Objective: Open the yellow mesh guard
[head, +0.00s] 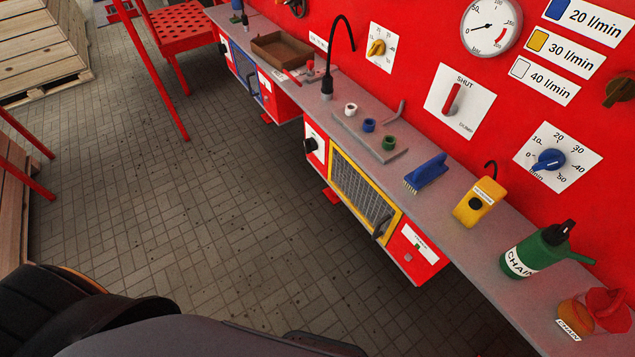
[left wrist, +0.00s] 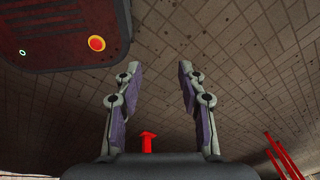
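The yellow mesh guard (head: 364,191) is a yellow-framed grey mesh panel on the front of the red cabinet below the grey shelf. It looks shut, flush with the cabinet front. Its dark handle (head: 381,222) is at the right end of the frame. My left gripper (left wrist: 158,72) shows only in the left wrist view. Its fingers are wide apart with nothing between them, above the tiled floor. Neither gripper shows in the head view, and the guard does not show in the left wrist view.
The grey shelf (head: 440,200) carries a blue brush (head: 427,172), a yellow device (head: 480,203) and a green can (head: 536,252). A blue-framed guard (head: 243,72) is farther along. Tiled floor (head: 200,210) in front of the cabinets is clear. Red posts (head: 153,75) stand behind.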

